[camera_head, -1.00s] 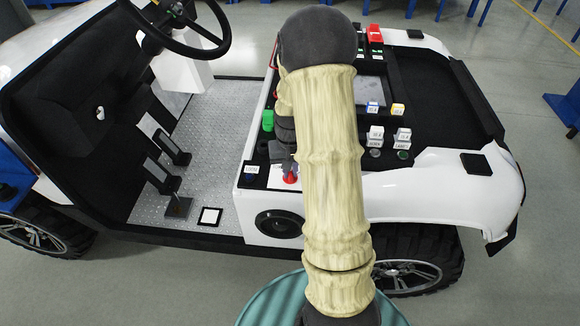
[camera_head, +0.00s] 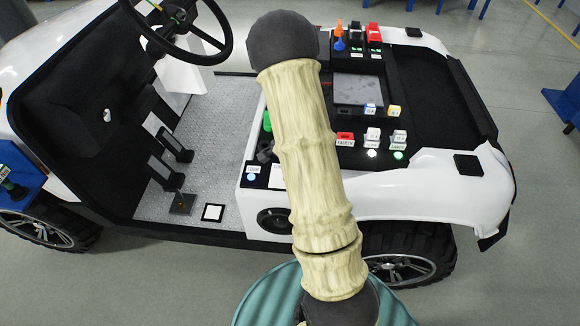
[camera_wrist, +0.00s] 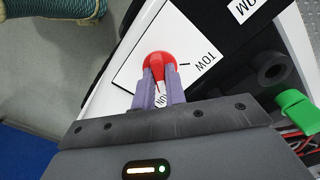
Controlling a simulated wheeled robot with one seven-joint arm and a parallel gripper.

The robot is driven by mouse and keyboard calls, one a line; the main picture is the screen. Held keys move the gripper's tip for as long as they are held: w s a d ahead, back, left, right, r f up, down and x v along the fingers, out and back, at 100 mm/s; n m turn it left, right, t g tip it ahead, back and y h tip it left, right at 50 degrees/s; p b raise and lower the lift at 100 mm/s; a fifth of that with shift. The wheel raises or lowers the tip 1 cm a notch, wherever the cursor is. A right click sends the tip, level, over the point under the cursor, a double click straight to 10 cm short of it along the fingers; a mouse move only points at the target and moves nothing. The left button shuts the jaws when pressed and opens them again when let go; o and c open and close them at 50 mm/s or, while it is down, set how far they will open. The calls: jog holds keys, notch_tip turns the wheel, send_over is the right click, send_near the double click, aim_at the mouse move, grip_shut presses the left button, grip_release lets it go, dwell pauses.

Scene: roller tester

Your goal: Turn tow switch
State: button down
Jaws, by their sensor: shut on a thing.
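The tow switch is a red rotary knob (camera_wrist: 159,64) on a white plate (camera_wrist: 187,38) in the wrist view. The plate has a TOW label to the right of the knob and another label, which seems to read RUN, between my fingers. My gripper (camera_wrist: 160,76) is shut on the knob, with one grey-purple finger on each side. The fingers partly cover the knob, and I cannot tell exactly which way it points. In the head view, my arm hides the knob and the gripper.
A green part (camera_wrist: 297,108) and a dark ring-shaped part (camera_wrist: 271,71) lie close to my gripper's right. The head view shows the white cart (camera_head: 430,205), its steering wheel (camera_head: 190,45), a screen (camera_head: 358,89), and lit white (camera_head: 372,154) and green (camera_head: 398,155) buttons.

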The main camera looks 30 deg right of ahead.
jog(key=shift+r+m, duration=0.1)
jog(key=shift+m, duration=0.6)
jog(key=shift+w, duration=0.1)
jog(key=c, duration=1.4)
grip_release()
jog(key=shift+c, duration=0.2)
notch_tip(320, 180, up, 17)
jog(key=p, duration=0.1)
jog(key=shift+r, duration=0.15)
jog(key=shift+p, duration=0.3)
